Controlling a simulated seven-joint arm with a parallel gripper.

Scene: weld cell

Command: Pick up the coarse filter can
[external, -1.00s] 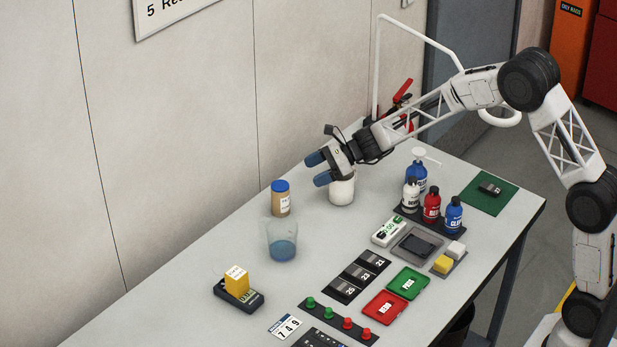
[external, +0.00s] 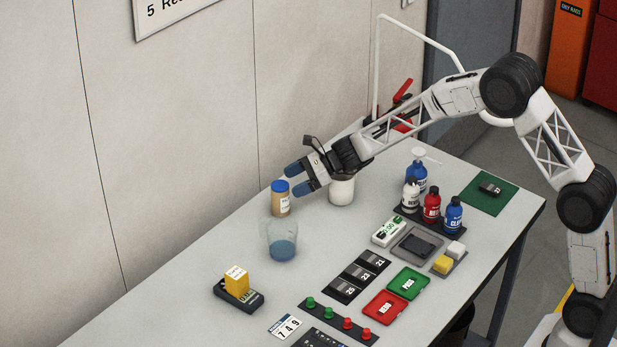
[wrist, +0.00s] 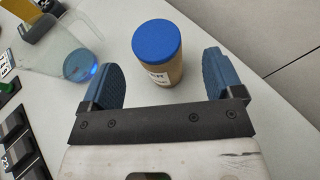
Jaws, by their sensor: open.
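A tan can with a blue lid and a white label (external: 280,203) stands upright on the table; I cannot read its label for certain. It also shows in the wrist view (wrist: 160,66), ahead of and between my finger pads. My gripper (external: 295,179) is open and empty, reaching from the right toward this can, its fingertips close to the lid. In the wrist view one blue pad is on each side of the can, with gaps visible. A white can (external: 342,191) stands behind, partly hidden under my wrist.
A clear beaker with blue liquid (external: 282,243) stands close in front of the can. A yellow block on a dark device (external: 237,283) is further left. Several bottles (external: 431,203) stand at the right. The wall (external: 180,130) runs along the table's back.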

